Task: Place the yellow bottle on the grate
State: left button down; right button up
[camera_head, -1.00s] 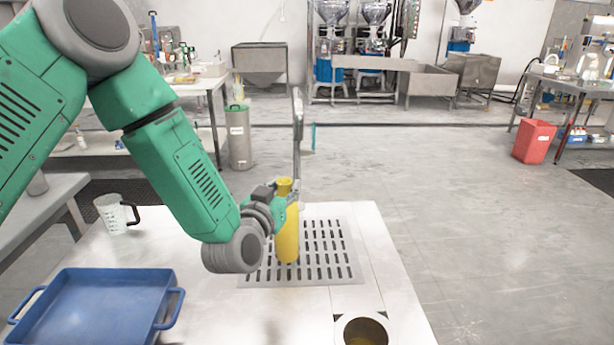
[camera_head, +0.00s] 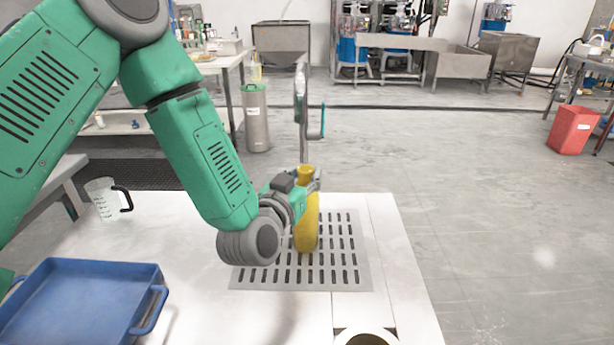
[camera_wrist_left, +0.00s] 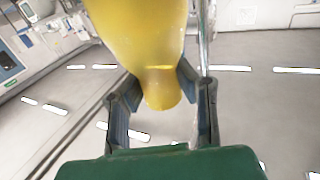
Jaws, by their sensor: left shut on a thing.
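The yellow bottle (camera_head: 307,230) is upright over the slotted metal grate (camera_head: 350,275) in the table. Its base appears at the grate's surface; I cannot tell whether it touches. My left gripper (camera_head: 308,182) is shut around the bottle's upper part, just below its top. In the left wrist view the bottle (camera_wrist_left: 145,45) fills the upper middle, its narrow neck (camera_wrist_left: 161,90) between the two fingers of my left gripper (camera_wrist_left: 162,92). The far side of the bottle is hidden. My right gripper is not in view.
A blue tray (camera_head: 150,272) lies at the front left of the table. A clear measuring cup (camera_head: 104,200) stands at the back left. A round metal opening (camera_head: 366,337) is at the front edge. A tall metal post (camera_head: 301,110) rises behind the bottle. The table right of the grate is clear.

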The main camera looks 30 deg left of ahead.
pick_arm(q)
jog(key=shift+s+r, duration=0.15)
jog(key=shift+a, duration=0.15)
jog(key=c, duration=1.3)
grip_release()
jog(key=shift+a+f, duration=0.25)
jog(key=shift+f, duration=0.1)
jog(key=shift+c, duration=0.2)
jog(key=shift+o, duration=0.3)
jog(key=shift+a, duration=0.35)
jog(key=shift+d+r, duration=0.3)
jog(key=s+p, duration=0.2)
jog(key=s, duration=1)
jog(key=shift+d+p, duration=0.4)
jog(key=shift+d, duration=0.05)
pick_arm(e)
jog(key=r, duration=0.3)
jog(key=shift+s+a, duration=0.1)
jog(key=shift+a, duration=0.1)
pick_arm(q)
jog(key=shift+a, duration=0.1)
